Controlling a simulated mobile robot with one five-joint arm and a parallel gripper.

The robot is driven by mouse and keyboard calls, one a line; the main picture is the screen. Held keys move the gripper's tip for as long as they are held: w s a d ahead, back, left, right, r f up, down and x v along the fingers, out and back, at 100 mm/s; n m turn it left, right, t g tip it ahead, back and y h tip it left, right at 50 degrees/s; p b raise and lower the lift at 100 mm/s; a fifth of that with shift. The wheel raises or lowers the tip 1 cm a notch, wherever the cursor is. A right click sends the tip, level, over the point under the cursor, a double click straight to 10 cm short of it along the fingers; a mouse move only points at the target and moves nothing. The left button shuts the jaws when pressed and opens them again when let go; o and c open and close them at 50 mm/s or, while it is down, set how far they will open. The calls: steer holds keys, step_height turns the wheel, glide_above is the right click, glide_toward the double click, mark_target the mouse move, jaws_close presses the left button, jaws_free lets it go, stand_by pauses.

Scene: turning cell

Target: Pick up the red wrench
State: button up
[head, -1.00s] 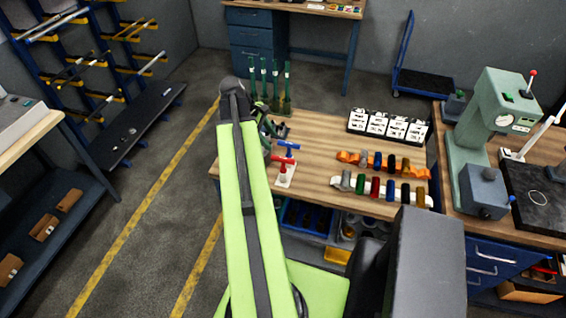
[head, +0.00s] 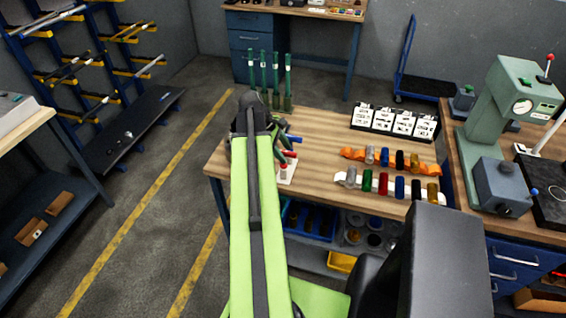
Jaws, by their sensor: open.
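The red wrench (head: 290,154) is a small T-handled tool in a white stand (head: 287,176) near the left end of the wooden bench. My arm hides part of it on the left. A blue-handled wrench (head: 294,139) shows just behind it. My gripper (head: 273,129) is mostly hidden behind my green arm; only a dark part shows beside the arm's upper end, close to the wrenches. It is open, and I see nothing held. I cannot tell its exact distance from the red wrench.
Several green upright tools (head: 276,80) stand at the bench's back left. Orange (head: 352,154) and white (head: 342,178) racks hold coloured pieces to the right, with white cards (head: 383,119) behind. A green press (head: 505,105) stands far right. The bench middle is clear.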

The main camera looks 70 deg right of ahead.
steer(key=b+x, duration=0.3)
steer(key=x, duration=0.1)
steer(key=shift+s+f, duration=0.2)
steer(key=shift+f, duration=0.1)
jaws_close()
stand_by(1.1)
